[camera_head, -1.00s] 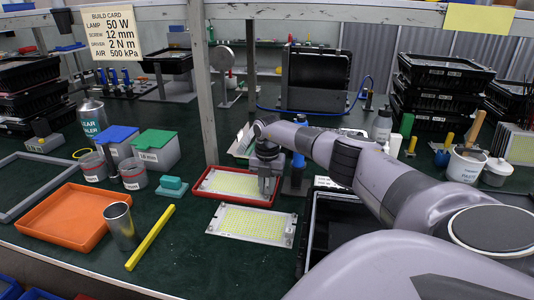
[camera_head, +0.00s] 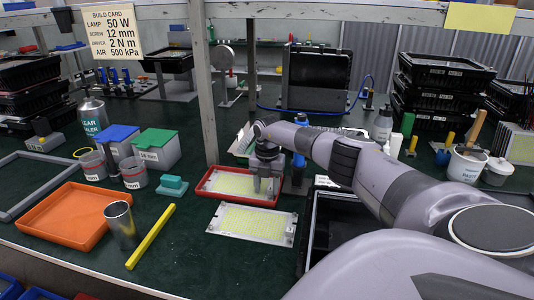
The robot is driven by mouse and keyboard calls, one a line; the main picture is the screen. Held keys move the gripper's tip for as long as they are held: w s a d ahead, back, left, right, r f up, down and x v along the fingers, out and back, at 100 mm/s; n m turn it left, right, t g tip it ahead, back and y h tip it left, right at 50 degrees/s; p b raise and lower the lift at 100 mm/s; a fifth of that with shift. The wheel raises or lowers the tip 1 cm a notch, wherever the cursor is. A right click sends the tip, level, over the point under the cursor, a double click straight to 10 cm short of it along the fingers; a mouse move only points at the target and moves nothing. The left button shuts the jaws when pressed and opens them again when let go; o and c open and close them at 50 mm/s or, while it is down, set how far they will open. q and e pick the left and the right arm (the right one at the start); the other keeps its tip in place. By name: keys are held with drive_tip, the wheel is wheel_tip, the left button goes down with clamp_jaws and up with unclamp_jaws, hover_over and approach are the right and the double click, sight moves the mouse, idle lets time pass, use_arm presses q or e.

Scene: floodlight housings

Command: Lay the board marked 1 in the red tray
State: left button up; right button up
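The red tray (camera_head: 207,193) stands on the green bench near the middle of the head view. A pale board with a yellow-green face (camera_head: 232,183) lies within its rim; no number can be read on it. A second, similar board (camera_head: 252,223) lies flat on the bench just in front of the tray. My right gripper (camera_head: 265,188) points down over the right part of the red tray, its fingertips at or close to the board there. Whether the fingers grip the board's edge is too small to tell. My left gripper is out of view.
An orange tray (camera_head: 62,222), a metal cup (camera_head: 122,228) and a yellow bar (camera_head: 150,237) lie to the left. A teal block (camera_head: 172,184) stands left of the red tray. A black crate (camera_head: 322,222) is at the right, and a post (camera_head: 204,100) rises behind.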

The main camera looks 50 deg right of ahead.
drive_tip(key=shift+s+d, duration=0.1)
wheel_tip(320, 180, up, 7)
drive_tip(key=shift+r, duration=0.1)
idle(0.4)
